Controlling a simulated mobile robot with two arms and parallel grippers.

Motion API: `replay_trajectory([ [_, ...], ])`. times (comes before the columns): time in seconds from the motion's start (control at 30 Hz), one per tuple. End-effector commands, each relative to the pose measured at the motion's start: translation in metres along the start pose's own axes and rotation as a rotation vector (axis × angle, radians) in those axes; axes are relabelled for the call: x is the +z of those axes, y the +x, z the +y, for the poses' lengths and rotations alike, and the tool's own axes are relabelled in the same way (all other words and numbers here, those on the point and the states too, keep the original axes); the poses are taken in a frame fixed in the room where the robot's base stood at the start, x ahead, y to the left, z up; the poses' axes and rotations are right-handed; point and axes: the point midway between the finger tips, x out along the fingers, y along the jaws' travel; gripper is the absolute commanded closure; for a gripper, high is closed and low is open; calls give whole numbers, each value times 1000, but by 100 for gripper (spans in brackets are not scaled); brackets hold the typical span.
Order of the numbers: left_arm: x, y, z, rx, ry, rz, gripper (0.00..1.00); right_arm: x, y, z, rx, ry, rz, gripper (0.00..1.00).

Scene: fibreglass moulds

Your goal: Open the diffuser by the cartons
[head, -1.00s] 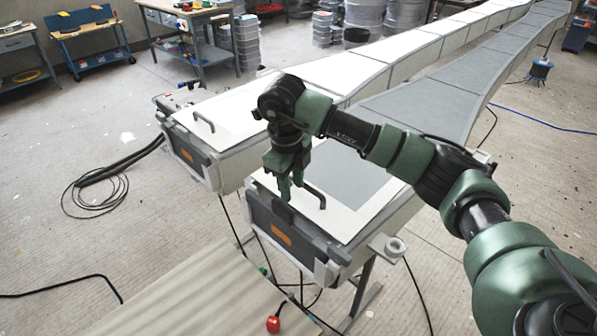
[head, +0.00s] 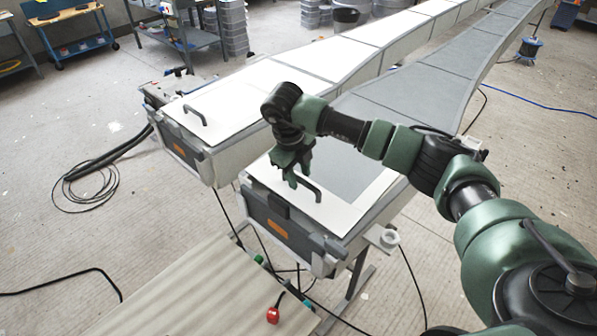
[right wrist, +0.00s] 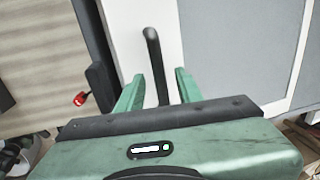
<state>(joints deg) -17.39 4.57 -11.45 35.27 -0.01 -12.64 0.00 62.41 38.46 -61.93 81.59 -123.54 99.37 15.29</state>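No object here is plainly a diffuser or cartons. Two long mould-like bodies lie side by side, each with a dark front panel and orange label. The nearer, grey-topped one (head: 352,151) has a white end plate (head: 340,211) with a dark bar handle (head: 311,189). My right gripper (head: 295,177) is over this plate beside the handle. In the right wrist view its green fingers (right wrist: 158,92) are spread, with the handle (right wrist: 154,62) showing between them; contact cannot be told. The farther, white-topped one (head: 237,92) has a similar handle (head: 195,115). My left gripper is out of view.
A ridged pale board (head: 200,290) lies at the front, with a red bulb-shaped item (head: 272,315) at its edge. Cables (head: 95,185) lie on the floor at left. Workbenches and stacked grey containers (head: 235,35) stand at the back. Open floor lies right.

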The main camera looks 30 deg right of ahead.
Motion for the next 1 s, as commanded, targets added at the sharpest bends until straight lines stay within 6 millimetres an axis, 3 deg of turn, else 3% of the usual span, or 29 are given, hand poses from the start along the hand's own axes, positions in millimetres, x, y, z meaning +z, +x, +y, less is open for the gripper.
replay_trajectory([
  [0.17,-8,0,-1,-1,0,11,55,0,0,0,0,0,-1,64],
  [0.3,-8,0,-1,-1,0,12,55,0,0,0,0,-1,-1,100],
  [1.0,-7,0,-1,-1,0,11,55,1,-1,0,0,-1,-2,100],
])
